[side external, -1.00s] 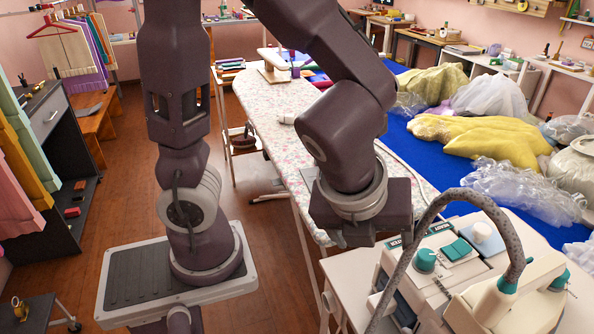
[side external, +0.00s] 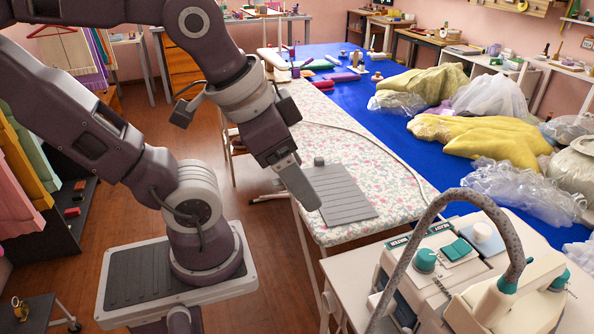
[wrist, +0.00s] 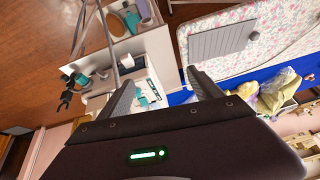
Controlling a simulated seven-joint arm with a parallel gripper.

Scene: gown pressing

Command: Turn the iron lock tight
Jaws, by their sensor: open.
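The white ironing station (side external: 388,262) stands front right in the side view. A round teal knob (side external: 425,261) and a teal button (side external: 459,249) sit on its panel. A pale iron (side external: 505,298) with a teal part rests on it, a grey hose arching over. I cannot tell which part is the iron lock. My gripper (side external: 313,200) is empty, left of the station, above the near end of the ironing board. In the wrist view my gripper (wrist: 160,78) has its fingers spread, with teal and white station parts (wrist: 147,92) beyond, partly hidden.
The flowered ironing board (side external: 345,142) carries a grey ribbed mat (side external: 347,196) and a small grey knob-like piece (side external: 319,161). Behind it, a blue table (side external: 400,140) holds bagged yellow garments (side external: 490,135). The hose (side external: 408,262) arches up beside the knob. Air above the board is open.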

